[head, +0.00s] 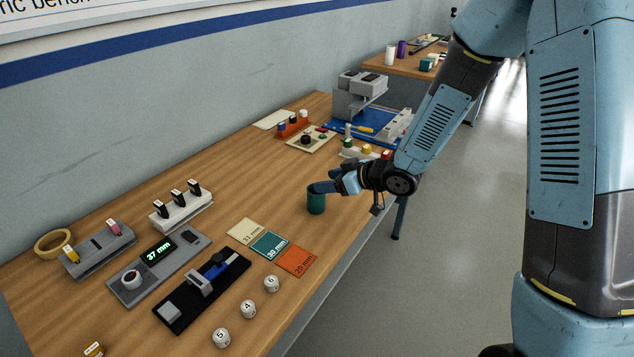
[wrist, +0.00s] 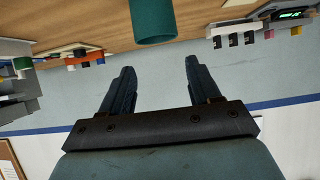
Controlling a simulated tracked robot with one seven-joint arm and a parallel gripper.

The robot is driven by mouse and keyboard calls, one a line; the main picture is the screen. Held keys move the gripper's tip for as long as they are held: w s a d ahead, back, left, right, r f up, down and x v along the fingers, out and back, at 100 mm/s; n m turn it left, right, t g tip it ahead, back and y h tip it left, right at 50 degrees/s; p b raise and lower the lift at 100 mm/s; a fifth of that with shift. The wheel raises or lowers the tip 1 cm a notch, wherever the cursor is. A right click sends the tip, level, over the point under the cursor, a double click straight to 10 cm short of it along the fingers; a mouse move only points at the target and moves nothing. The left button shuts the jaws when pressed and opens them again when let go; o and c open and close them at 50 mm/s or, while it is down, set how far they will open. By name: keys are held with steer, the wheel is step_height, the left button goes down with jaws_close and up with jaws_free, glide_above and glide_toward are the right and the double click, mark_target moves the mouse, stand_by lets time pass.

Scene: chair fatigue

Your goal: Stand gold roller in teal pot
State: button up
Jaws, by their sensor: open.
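The teal pot (head: 316,203) stands upright near the table's front edge in the head view. In the upside-down wrist view the pot (wrist: 152,22) shows beyond the fingertips, and nothing sticks out past its rim. My gripper (head: 322,187) is level with the pot's rim in the head view. In the wrist view my gripper (wrist: 158,72) is open, with nothing between its fingers. I cannot surely pick out the gold roller: a small gold piece (head: 95,349) is cut off at the bottom left, and another yellow-gold piece (head: 367,148) sits in the white rack behind.
On the wooden table (head: 215,160), the teal card (head: 269,244) lies between a cream and an orange one. White numbered pieces (head: 248,309) lie near the front edge. A black fixture (head: 203,288) and a grey gauge (head: 158,265) reading 37 mm lie left.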

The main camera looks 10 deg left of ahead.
steer(key=s+d+r+m+t+h, duration=0.1)
steer(key=d+r+m+t+h, duration=0.3)
steer(key=d+r, duration=0.7)
steer(key=d+r+m+t+h, duration=0.1)
steer(key=d+r+m+h, duration=0.4)
steer(key=d, duration=1)
steer(key=s+d+r+m+g, duration=0.1)
steer(key=s+d+r, duration=0.1)
steer(key=s, duration=0.5)
steer(key=s+d+r+m+g+h, duration=0.1)
steer(key=s+d+r+m, duration=0.1)
steer(key=s, duration=0.6)
steer(key=s+d+r+m+g+h, duration=0.1)
steer(key=s+d+r+g, duration=0.1)
steer(key=s+r, duration=0.3)
steer(key=shift+s+d, duration=0.85)
steer(key=shift+s, duration=0.35)
